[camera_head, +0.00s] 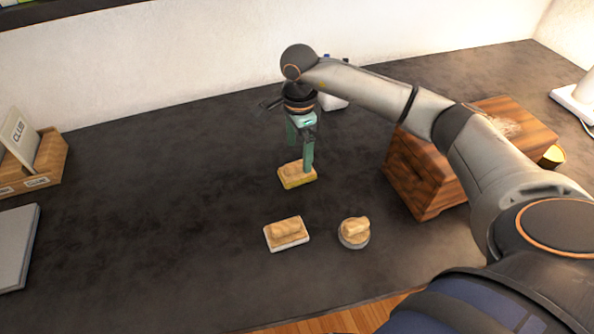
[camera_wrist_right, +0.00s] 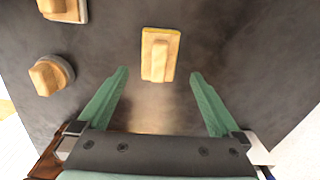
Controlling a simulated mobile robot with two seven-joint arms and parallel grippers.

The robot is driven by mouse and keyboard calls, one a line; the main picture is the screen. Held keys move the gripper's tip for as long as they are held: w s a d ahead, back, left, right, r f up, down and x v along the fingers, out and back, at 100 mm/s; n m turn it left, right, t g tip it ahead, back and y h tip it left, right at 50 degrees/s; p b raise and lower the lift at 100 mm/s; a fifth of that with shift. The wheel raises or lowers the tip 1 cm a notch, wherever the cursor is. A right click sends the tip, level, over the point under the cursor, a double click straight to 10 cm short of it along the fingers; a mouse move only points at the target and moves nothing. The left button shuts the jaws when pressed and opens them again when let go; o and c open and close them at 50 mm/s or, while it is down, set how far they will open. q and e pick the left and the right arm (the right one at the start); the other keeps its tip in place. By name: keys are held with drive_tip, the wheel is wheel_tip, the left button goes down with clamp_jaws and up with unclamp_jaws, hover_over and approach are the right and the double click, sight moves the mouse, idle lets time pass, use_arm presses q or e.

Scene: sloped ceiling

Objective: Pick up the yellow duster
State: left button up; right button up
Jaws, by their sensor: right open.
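The yellow duster (camera_head: 297,177) is a small block with a wooden grip and a yellow base, lying on the dark table. My right gripper (camera_head: 300,152) is just above and behind it, pointing down. In the right wrist view the duster (camera_wrist_right: 160,55) lies ahead of the open fingers (camera_wrist_right: 158,85), in line with the gap between them. The fingers hold nothing, and a gap to the duster shows. My left gripper is not in view.
A white-based duster (camera_head: 287,234) and a round grey-based one (camera_head: 354,233) lie nearer the front edge. A wooden box (camera_head: 427,178) stands to the right, under my right arm. A wooden card holder (camera_head: 45,165) and a grey slab (camera_head: 15,245) are at the left. The table's left middle is clear.

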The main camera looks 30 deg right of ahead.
sight(297, 163)
drive_tip(key=f, duration=0.5)
drive_tip(key=shift+a+f+p, duration=0.15)
drive_tip(key=shift+a+p, duration=0.1)
drive_tip(key=shift+p, duration=0.05)
drive_tip(key=c, duration=1.4)
